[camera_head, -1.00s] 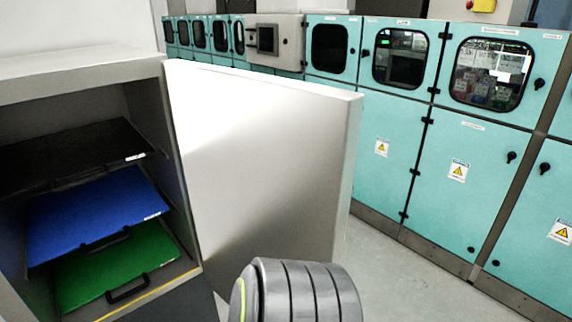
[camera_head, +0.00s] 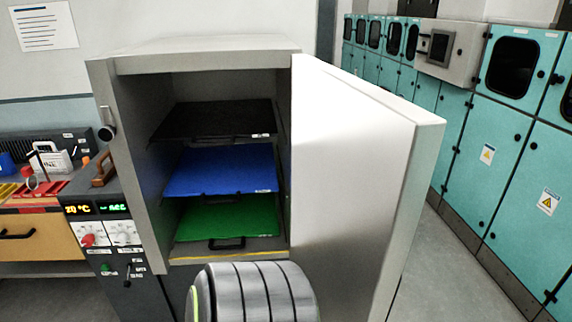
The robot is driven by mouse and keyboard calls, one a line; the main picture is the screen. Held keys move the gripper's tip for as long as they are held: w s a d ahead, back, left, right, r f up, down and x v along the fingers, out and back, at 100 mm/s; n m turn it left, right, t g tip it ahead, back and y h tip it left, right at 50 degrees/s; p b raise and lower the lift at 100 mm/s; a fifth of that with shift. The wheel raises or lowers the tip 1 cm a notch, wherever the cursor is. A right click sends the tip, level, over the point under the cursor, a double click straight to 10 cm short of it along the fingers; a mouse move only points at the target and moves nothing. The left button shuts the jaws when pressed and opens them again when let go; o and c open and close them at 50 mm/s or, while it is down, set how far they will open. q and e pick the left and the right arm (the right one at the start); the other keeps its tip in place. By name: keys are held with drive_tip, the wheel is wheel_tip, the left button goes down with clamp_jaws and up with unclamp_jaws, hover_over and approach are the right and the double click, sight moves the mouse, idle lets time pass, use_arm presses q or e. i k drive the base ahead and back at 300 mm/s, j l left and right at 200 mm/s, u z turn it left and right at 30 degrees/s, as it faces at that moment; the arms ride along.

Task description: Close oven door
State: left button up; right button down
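The oven (camera_head: 210,52) stands in the middle of the head view with its front open. Its white door (camera_head: 350,160) is hinged on the right side and swung wide open toward me. Inside are a black shelf (camera_head: 215,118), a blue shelf (camera_head: 222,168) and a green shelf (camera_head: 228,218), the lower ones with dark handles. A grey ribbed arm link of mine shows at the bottom centre, in front of the oven's lower edge. Neither of my grippers is in view.
A control panel (camera_head: 105,232) with lit displays and knobs is at the oven's left. A workbench drawer (camera_head: 38,235) and small tools are farther left. Teal cabinets (camera_head: 490,150) line the right. Grey floor (camera_head: 445,270) is clear between door and cabinets.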

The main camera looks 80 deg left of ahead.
sight(363, 156)
drive_tip(key=i+u, duration=0.15)
drive_tip(key=u, duration=0.3)
drive_tip(key=i+l+u, duration=0.1)
drive_tip(key=u, duration=0.4)
drive_tip(key=i+l+u, duration=0.1)
drive_tip(key=u, duration=0.35)
drive_tip(key=i+l+u, duration=0.1)
drive_tip(key=u, duration=0.35)
drive_tip(key=i+l+u, duration=0.2)
drive_tip(key=u, duration=0.25)
drive_tip(key=i+l+u, duration=0.15)
drive_tip(key=l+u, duration=0.2)
drive_tip(key=u, duration=0.15)
drive_tip(key=i+l+u, duration=0.1)
drive_tip(key=l+u, duration=0.35)
drive_tip(key=j, duration=0.1)
